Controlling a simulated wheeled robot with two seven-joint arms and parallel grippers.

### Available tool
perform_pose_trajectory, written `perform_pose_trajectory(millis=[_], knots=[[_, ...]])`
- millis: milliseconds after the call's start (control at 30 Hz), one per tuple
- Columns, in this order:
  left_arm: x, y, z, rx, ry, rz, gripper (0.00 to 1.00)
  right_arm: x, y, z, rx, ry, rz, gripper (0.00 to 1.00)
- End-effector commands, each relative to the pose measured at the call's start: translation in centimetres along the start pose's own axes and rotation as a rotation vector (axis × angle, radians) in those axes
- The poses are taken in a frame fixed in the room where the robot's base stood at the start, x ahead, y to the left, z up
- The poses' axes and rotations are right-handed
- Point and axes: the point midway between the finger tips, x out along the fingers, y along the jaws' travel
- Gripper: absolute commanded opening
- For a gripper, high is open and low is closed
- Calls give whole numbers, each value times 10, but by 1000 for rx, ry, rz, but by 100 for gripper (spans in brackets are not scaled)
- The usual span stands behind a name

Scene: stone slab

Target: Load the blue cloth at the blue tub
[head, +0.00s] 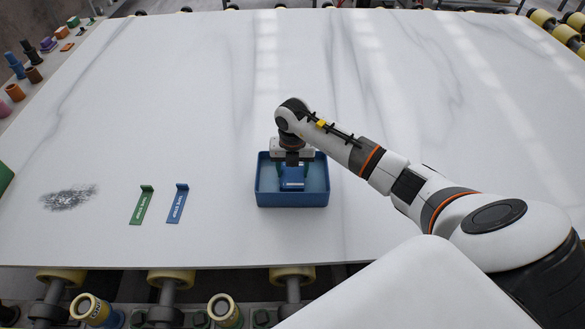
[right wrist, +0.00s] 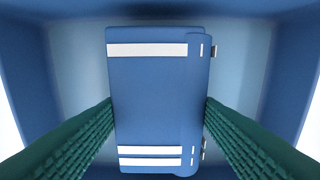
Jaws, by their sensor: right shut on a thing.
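The blue tub (head: 262,184) stands on the white slab, and its inner wall (right wrist: 34,75) surrounds the right wrist view. The blue cloth (right wrist: 155,100) is a folded blue bundle with white stripes; in the head view (head: 291,186) it shows inside the tub under my right gripper. My right gripper (right wrist: 160,112) has green ridged fingers on both sides of the cloth, shut on it. In the head view the right gripper (head: 292,172) points down into the tub. Whether the cloth touches the tub floor I cannot tell. My left gripper is not in view.
A green bracket (head: 141,206) and a blue bracket (head: 178,204) lie on the slab (head: 230,90) left of the tub. A dark smudge (head: 69,197) is further left. Several small coloured pieces stand beyond the slab's far left edge. Much of the slab is clear.

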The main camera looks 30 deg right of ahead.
Motion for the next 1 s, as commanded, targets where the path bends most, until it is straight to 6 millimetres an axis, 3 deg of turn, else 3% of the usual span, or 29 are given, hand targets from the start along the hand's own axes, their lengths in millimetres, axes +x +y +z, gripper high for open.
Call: perform_pose_trajectory(millis=[333, 1000], knots=[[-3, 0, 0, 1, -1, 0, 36, -2, 0, 1, -1, -3, 2, 40], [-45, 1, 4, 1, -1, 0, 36, -57, 0, 0, -1, -1, 1, 40]])
